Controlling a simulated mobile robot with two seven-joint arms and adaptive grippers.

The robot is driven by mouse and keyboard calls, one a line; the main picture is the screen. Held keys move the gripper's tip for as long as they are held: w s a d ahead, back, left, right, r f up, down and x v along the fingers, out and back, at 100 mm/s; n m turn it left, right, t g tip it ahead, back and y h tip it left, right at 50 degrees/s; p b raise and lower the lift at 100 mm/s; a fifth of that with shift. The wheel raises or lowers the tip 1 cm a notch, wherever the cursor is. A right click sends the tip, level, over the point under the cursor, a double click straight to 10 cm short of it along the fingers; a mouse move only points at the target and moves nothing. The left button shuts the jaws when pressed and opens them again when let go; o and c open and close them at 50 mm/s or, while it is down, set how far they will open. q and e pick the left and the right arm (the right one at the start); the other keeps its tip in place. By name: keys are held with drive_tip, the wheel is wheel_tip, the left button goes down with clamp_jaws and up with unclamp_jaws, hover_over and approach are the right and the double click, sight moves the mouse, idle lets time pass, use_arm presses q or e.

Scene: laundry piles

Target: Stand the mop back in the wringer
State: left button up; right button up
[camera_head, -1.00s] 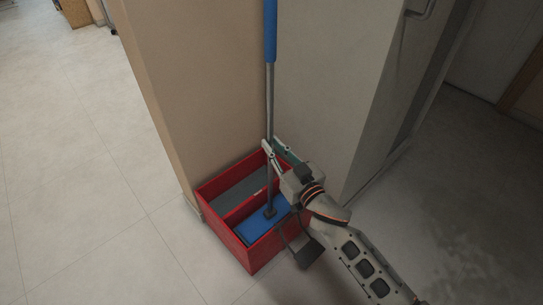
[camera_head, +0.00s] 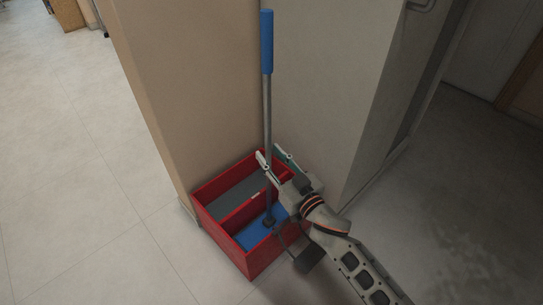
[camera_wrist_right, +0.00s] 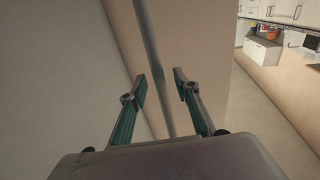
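The mop stands upright, with a blue grip (camera_head: 266,42), a grey pole (camera_head: 267,110) and a flat blue head (camera_head: 255,233). Its head is inside the front compartment of the red wringer box (camera_head: 222,238). I cannot tell if it touches the bottom. My right gripper (camera_head: 269,153) is at the lower part of the pole, above the box. In the right wrist view, the pole (camera_wrist_right: 154,60) passes between the open fingers (camera_wrist_right: 161,84), with a gap on each side. My left gripper is not in view.
The box stands against a beige wall corner (camera_head: 190,90), with a grey wall panel (camera_head: 330,90) to the right. A divider splits the box, and a grey insert (camera_head: 232,196) lies in the rear compartment. Tiled floor (camera_head: 90,200) is clear at left.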

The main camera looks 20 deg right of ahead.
drive_tip(key=shift+r, duration=0.25)
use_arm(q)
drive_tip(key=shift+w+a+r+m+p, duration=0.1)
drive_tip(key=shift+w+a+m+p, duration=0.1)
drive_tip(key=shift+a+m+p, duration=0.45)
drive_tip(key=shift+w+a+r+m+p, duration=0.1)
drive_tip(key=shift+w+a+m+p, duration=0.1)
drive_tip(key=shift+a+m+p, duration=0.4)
use_arm(e)
drive_tip(key=s+d, duration=0.1)
drive_tip(key=s, duration=1.1)
drive_tip(key=shift+d+f, duration=0.35)
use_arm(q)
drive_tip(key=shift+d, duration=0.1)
